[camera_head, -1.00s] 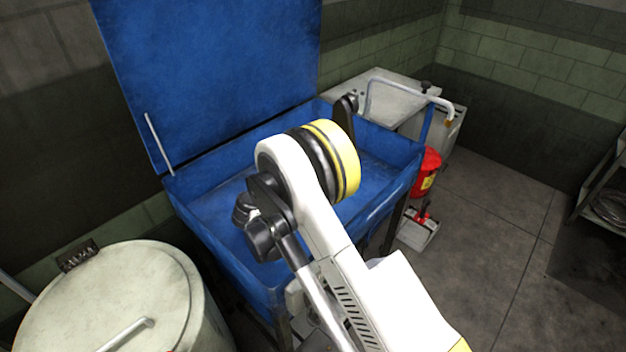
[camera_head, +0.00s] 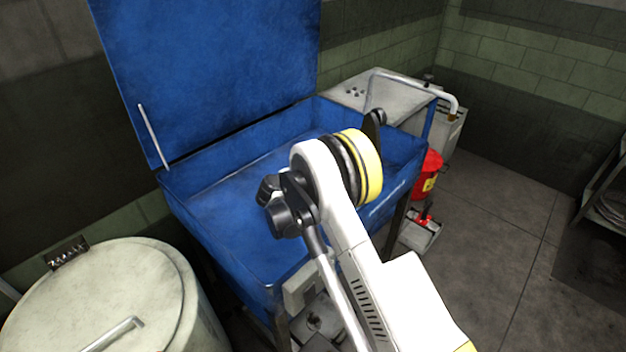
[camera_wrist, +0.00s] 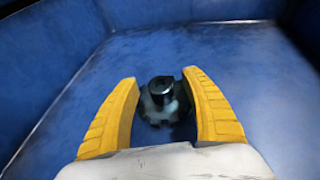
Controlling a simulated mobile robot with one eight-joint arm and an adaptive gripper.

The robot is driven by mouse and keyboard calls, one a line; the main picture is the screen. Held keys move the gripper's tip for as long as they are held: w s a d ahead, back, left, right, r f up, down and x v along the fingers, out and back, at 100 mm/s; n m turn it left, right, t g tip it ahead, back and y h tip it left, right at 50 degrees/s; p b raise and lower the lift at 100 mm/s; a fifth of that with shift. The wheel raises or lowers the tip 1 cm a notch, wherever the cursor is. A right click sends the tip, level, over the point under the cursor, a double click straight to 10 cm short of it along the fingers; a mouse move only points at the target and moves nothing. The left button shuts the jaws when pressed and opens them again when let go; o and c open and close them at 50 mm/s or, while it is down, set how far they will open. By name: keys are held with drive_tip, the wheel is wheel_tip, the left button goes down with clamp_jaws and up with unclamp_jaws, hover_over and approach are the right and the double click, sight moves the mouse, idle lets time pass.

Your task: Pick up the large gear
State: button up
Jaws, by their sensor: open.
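In the wrist view a dark metal gear-like part (camera_wrist: 161,92) lies on the floor of the blue tub, with a raised dark cylindrical hub and a toothed rim that is partly blurred. My gripper (camera_wrist: 161,84) has its two yellow fingers open, one on each side of the part in the picture. In the head view my arm hides the gripper and the part.
The blue tub (camera_head: 225,215) has raised walls and a tall open lid (camera_head: 215,75) behind. A pale round drum (camera_head: 95,300) stands at the lower left.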

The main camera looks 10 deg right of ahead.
clamp_jaws()
drive_tip(key=shift+r, duration=0.2)
